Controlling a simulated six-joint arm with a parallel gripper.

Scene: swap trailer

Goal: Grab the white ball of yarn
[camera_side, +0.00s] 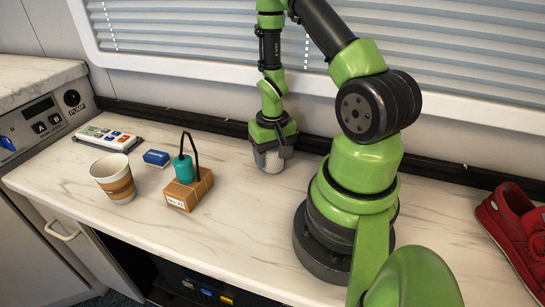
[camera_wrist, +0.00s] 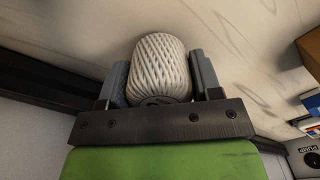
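The white ball of yarn (camera_side: 268,160) stands on the counter below the window blinds. My gripper (camera_side: 273,150) points down over it, with its fingers around the yarn's upper part. In the wrist view the ribbed white yarn (camera_wrist: 160,65) sits between my gripper's two grey fingers (camera_wrist: 160,80), one on each side. The fingers are very close to its sides; I cannot tell whether they press on it. The yarn's top is partly hidden by my gripper in the side view.
A brown box (camera_side: 190,190) with a teal object (camera_side: 185,168) and a black cord stands left of the yarn. Beyond are a blue block (camera_side: 156,158), a paper cup (camera_side: 115,180) and a remote-like panel (camera_side: 108,138). A red shoe (camera_side: 512,225) lies far right. A dark ledge (camera_side: 185,118) runs behind.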

